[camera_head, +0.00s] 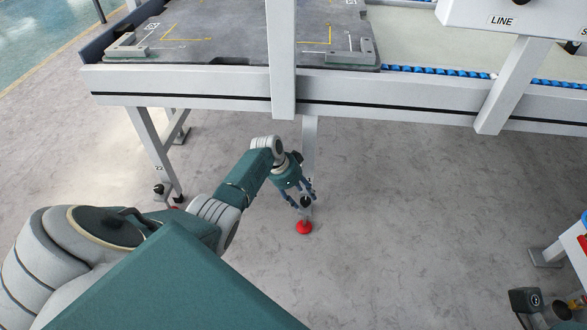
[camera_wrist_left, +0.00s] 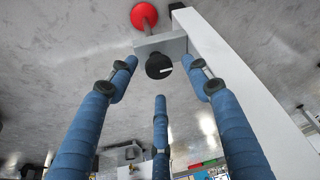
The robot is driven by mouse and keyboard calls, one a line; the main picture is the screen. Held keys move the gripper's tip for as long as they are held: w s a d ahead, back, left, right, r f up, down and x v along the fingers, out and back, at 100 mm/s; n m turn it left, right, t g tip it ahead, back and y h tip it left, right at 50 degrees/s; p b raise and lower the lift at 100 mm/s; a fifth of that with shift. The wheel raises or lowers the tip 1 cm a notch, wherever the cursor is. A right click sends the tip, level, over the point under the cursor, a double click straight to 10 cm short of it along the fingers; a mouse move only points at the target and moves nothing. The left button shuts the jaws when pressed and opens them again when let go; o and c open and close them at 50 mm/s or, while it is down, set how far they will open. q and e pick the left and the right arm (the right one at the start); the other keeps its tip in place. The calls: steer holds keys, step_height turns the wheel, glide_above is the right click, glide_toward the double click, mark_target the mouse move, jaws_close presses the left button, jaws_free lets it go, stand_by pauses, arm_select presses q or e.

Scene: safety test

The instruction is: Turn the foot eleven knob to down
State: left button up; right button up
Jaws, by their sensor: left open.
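A black round knob (camera_wrist_left: 158,66) with a short white mark toward its right side sits on a grey bracket (camera_wrist_left: 172,45) of a table leg (camera_wrist_left: 235,85) in the left wrist view. A red round foot (camera_wrist_left: 143,16) shows beyond it, and also in the head view (camera_head: 304,228). I cannot read a number on this foot. My left gripper (camera_head: 305,198) is open, its three blue fingers spread in front of the knob, and they also show in the left wrist view (camera_wrist_left: 159,78). No clear contact shows. The gripper partly hides the knob in the head view. My right gripper is out of view.
A white conveyor frame (camera_head: 190,88) runs above the gripper, with a grey plate (camera_head: 220,45) on it. Another leg, marked 22, with a black knob (camera_head: 159,190) stands at left. A dark device (camera_head: 525,300) is at lower right. The floor (camera_head: 420,200) between is clear.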

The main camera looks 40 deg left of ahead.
arm_select(q)
steer(key=v, duration=0.9)
steer(key=shift+r, duration=0.3)
